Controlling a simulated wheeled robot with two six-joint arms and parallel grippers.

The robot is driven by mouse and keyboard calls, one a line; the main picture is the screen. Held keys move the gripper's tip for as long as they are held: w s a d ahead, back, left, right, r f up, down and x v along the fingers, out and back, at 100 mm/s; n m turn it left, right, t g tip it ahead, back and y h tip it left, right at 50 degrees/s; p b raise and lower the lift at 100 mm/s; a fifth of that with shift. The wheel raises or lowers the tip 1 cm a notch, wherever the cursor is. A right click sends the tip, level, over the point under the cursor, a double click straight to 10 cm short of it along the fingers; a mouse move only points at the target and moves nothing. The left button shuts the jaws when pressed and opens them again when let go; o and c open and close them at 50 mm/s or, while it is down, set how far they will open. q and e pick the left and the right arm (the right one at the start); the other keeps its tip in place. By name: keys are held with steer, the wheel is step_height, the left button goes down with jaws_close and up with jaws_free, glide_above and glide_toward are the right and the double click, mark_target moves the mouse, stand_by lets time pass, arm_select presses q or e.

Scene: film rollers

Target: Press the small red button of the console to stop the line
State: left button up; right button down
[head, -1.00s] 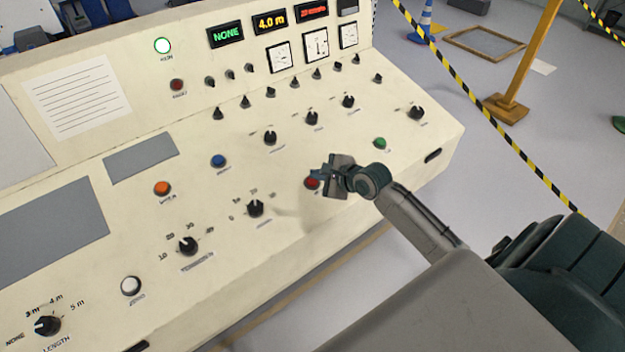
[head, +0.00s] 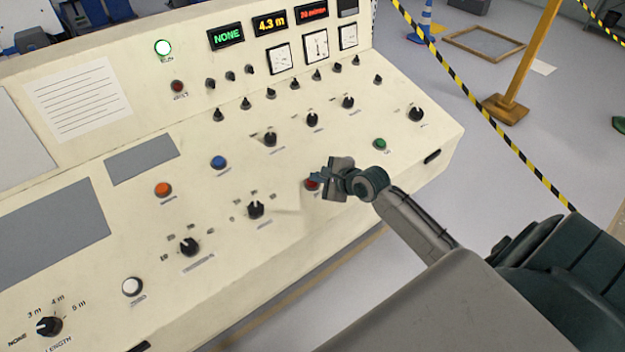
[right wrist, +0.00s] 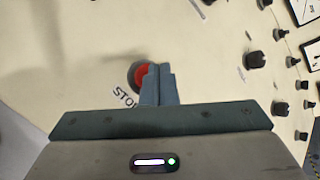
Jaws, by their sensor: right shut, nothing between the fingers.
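The cream console (head: 330,235) fills the left and middle of the head view. Its small red button (head: 312,184) is at the lower right of the panel, partly hidden by my right gripper (head: 316,176). In the right wrist view the red button (right wrist: 139,75) shows just left of my shut, empty fingertips (right wrist: 158,70), with a partly covered label starting "STO" beside it. The fingertips overlap its right side; I cannot tell whether they touch it. My left gripper is not in view.
A green button (head: 380,144) and a black knob (head: 416,114) lie right of the gripper. A dark red lamp (head: 177,87) and a lit green-white lamp (head: 163,48) are on the upright panel. A yellow-black barrier tape (head: 490,120) crosses at right.

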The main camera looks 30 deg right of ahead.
steer(key=shift+w+f, duration=0.1)
steer(key=shift+f, duration=0.45)
stand_by(0.9)
steer(key=shift+r, duration=0.1)
steer(key=shift+r+p, duration=0.8)
steer(key=shift+p, duration=0.65)
steer(key=r+p, duration=0.1)
steer(key=p, duration=0.1)
steer(key=s+r+p, duration=0.1)
steer(key=r+p, duration=0.3)
steer(key=shift+s+p, duration=0.25)
steer(key=shift+p, duration=0.15)
steer(key=shift+f, duration=0.1)
